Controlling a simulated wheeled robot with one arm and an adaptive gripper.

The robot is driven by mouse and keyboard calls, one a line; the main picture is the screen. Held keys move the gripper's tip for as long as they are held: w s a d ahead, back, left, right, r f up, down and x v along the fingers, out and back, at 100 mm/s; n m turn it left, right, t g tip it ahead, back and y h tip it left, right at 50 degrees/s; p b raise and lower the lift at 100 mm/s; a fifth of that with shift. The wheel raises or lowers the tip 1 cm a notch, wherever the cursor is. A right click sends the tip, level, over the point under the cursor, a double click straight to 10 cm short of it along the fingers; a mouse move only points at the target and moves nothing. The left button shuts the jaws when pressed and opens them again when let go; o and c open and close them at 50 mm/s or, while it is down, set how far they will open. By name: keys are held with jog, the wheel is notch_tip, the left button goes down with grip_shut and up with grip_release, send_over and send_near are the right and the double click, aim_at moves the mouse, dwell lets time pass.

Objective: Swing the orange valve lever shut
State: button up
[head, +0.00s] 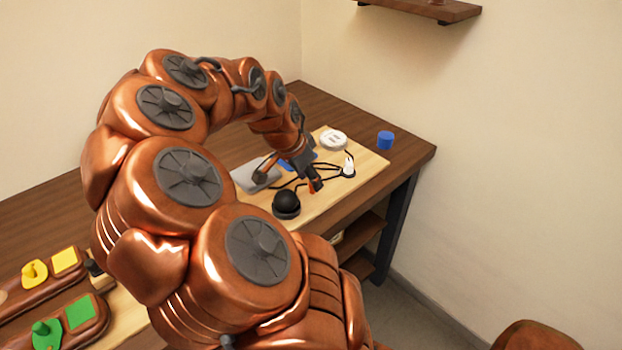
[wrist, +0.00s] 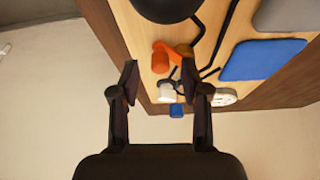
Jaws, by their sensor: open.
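The orange valve lever (wrist: 175,52) shows in the wrist view just beyond my fingertips, beside a large dark round object at the top edge. In the head view only a small orange bit of the lever (head: 311,189) shows below my gripper (head: 314,180). In the wrist view my gripper (wrist: 160,84) is open and empty, its two fingers spread apart on either side of the lever's near end. I see no contact with the lever. My arm and gripper hide part of the board in the head view.
A black dome (head: 287,203), a white fitting (head: 348,168) and a white round piece (head: 333,139) stand on the light wooden board (head: 372,166). Black cables run across it. A blue cup (head: 385,140) stands near the table's right edge. Yellow and green pieces lie at lower left.

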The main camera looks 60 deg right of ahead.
jog(key=shift+x, duration=1)
jog(key=shift+r, duration=0.1)
jog(key=shift+c, duration=0.4)
grip_shut()
